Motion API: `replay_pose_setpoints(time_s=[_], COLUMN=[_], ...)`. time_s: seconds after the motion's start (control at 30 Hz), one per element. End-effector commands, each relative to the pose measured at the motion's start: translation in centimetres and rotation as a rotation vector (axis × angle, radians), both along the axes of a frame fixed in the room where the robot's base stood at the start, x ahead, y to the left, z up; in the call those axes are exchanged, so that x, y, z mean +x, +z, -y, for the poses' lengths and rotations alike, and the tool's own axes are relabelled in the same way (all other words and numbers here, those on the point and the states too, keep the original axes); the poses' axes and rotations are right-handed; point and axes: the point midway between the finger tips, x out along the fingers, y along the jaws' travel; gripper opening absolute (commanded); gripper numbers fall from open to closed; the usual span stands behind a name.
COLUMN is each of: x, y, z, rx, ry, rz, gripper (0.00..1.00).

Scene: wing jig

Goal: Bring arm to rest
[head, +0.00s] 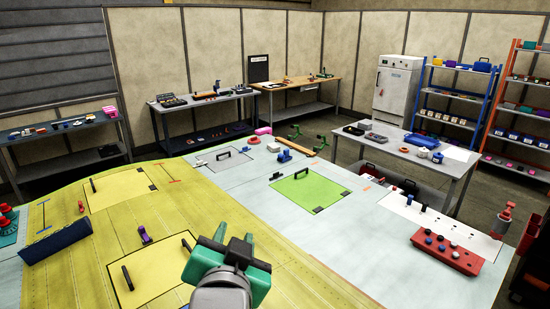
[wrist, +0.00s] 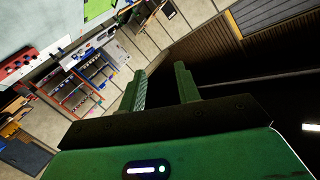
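My gripper (head: 234,240) shows at the bottom middle of the head view, raised above the yellow-green and pale wing surface (head: 210,205). In the wrist view my gripper (wrist: 160,85) has its two green fingers apart, with nothing between them. It is open and empty. The wrist view is tilted and looks out across the room, with the shelves and the wall beyond the fingers. My gripper hides part of the wing panel below it in the head view.
A green panel (head: 308,188) with a black handle lies on the wing. A red tray (head: 446,254) and a dark blue box (head: 56,241) sit towards its sides. Benches, a grey table (head: 455,163), a white cabinet (head: 396,92) and shelves stand beyond. The space around my gripper looks free.

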Motion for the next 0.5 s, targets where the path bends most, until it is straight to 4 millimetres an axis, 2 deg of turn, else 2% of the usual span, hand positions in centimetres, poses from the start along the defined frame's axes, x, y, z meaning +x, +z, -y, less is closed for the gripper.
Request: replay_pose_setpoints(time_s=[0.03,0.1,0.2,0.33,0.4,0.5], x=[-1.9,-5.1,-10.2,-15.4,-17.1,-18.0], y=[3.8,8.7,14.1,18.3,19.4,20.0], z=[2.0,3.9,5.8,6.9,7.1,7.2], rx=[-0.058,-0.157,-0.283,-0.394,-0.427,-0.447], ry=[-0.012,-0.030,-0.070,-0.118,-0.134,-0.144], rz=[0.126,0.304,0.517,0.699,0.751,0.782], gripper=[0.33,0.33,0.33,0.33,0.33,0.33])
